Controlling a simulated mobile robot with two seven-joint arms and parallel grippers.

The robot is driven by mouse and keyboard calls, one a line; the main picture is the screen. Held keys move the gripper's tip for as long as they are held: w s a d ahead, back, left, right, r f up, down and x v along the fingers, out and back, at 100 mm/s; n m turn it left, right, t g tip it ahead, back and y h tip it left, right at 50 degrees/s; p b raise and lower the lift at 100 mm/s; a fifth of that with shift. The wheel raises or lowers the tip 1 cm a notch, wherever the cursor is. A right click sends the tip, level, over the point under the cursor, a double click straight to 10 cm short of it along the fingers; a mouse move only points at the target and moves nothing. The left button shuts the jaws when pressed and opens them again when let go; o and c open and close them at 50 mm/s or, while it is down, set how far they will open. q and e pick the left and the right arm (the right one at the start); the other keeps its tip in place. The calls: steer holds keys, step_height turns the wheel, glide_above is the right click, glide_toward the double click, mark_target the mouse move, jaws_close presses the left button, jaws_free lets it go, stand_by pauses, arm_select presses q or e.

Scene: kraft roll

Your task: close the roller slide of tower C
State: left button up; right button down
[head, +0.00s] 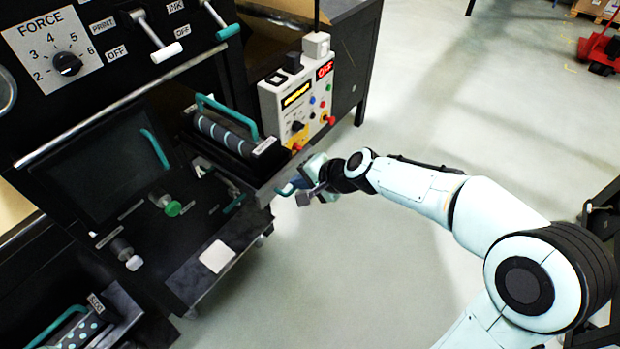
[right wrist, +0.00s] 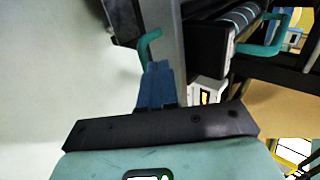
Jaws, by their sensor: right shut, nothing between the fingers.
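A dark striped roller (head: 224,133) lies in a black slide that sticks out of the black machine, with a teal bow handle (head: 228,110) over it. The slide's grey front plate (head: 268,188) carries a small teal handle, seen as a hook in the right wrist view (right wrist: 148,46). My right gripper (head: 291,187) is at this front plate. Its blue fingers (right wrist: 156,82) are shut and empty, with their tips close to the hook; I cannot tell whether they touch. No letter of the tower can be read clearly. My left gripper is out of view.
A grey control box (head: 298,98) with buttons and displays stands just behind the slide. A shelf with a white pad (head: 217,256) juts out below. Another roller (head: 80,332) shows at the lower left. The pale floor (head: 400,270) to the right is clear.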

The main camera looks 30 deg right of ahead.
mark_target(282, 183)
steer(key=shift+x, duration=2)
steer(key=shift+w, duration=0.1)
